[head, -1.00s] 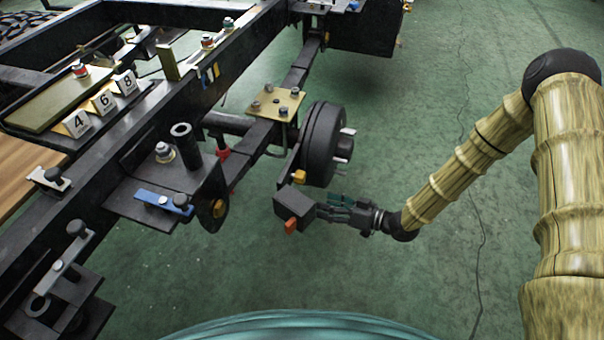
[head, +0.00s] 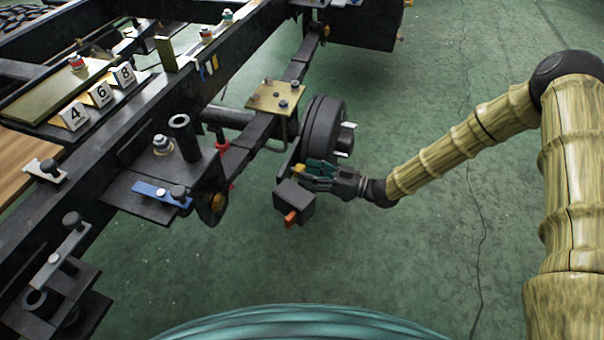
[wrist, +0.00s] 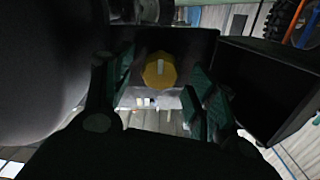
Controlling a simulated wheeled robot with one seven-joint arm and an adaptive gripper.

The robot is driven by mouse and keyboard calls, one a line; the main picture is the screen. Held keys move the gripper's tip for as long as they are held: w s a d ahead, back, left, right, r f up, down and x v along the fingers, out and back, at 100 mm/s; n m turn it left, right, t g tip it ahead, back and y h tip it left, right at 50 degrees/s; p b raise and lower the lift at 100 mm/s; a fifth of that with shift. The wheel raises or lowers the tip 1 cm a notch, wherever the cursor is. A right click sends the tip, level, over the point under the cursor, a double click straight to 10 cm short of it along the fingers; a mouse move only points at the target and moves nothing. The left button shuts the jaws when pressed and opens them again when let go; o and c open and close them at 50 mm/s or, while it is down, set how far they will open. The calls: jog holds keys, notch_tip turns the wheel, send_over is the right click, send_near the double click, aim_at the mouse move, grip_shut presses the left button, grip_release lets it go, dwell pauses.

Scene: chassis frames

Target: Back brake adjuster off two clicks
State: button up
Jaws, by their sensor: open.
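The brake adjuster is a yellow faceted knob with a pale mark (wrist: 159,71). It sits on a dark plate beside the black brake drum (head: 322,127), and a small part of the knob shows in the head view (head: 299,169). My gripper (head: 308,171) is open at the near side of the drum. In the wrist view my green-padded fingers (wrist: 163,88) stand to the left and right of the knob, with gaps on both sides. I cannot tell whether the fingertips reach as far as the knob. My gripper hides part of the adjuster in the head view.
A black box (head: 294,197) with an orange tab is close below my gripper; it fills the wrist view's right side (wrist: 270,88). The drum bounds the left there. The chassis rail (head: 120,150) with number blocks 4, 6, 8 lies left. Green floor is clear right.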

jog(key=shift+x, duration=1.4)
jog(key=c, duration=1)
